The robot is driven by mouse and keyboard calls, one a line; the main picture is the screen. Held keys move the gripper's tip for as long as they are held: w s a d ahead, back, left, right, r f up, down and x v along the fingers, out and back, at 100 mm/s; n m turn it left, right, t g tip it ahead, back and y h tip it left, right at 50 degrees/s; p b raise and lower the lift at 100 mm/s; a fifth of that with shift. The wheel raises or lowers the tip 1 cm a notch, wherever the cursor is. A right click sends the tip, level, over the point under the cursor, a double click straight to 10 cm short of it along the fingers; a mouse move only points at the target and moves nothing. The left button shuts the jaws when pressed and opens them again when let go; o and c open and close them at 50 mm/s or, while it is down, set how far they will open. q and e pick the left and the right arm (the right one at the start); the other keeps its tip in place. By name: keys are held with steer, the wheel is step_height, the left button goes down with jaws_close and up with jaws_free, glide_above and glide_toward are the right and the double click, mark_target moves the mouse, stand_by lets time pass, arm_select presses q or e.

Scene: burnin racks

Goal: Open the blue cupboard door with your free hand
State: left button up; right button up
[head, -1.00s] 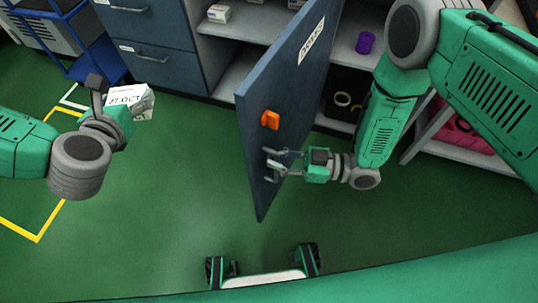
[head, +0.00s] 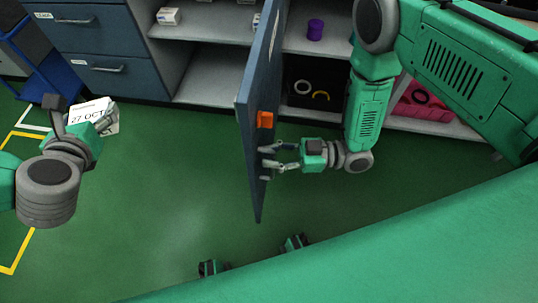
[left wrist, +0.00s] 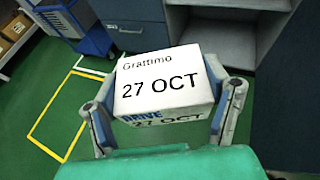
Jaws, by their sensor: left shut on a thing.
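The blue cupboard door (head: 259,85) stands swung out from the cupboard in the head view, seen at a steep angle, with an orange handle (head: 265,120) on its face. My right gripper (head: 270,158) is at the door's lower part, below the handle. Its fingers are spread and overlap the door in the picture; I cannot tell whether they touch it. My left gripper (head: 95,122) is shut on a white box (head: 92,114), away from the door. In the left wrist view the box (left wrist: 165,85) reads "Grattimo 27 OCT" and sits between both fingers.
The open cupboard (head: 207,87) has grey shelves with a purple roll (head: 315,29), a black bin (head: 310,88) and a pink bin (head: 425,102). Blue drawers (head: 92,72) stand left of it. A blue trolley (head: 45,70) is at far left. Green floor is clear in front.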

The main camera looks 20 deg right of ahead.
steer(key=shift+s+d+f, duration=0.1)
steer(key=shift+d, duration=0.1)
steer(key=v, duration=1.1)
steer(key=shift+d+f, duration=0.1)
steer(key=shift+d, duration=0.3)
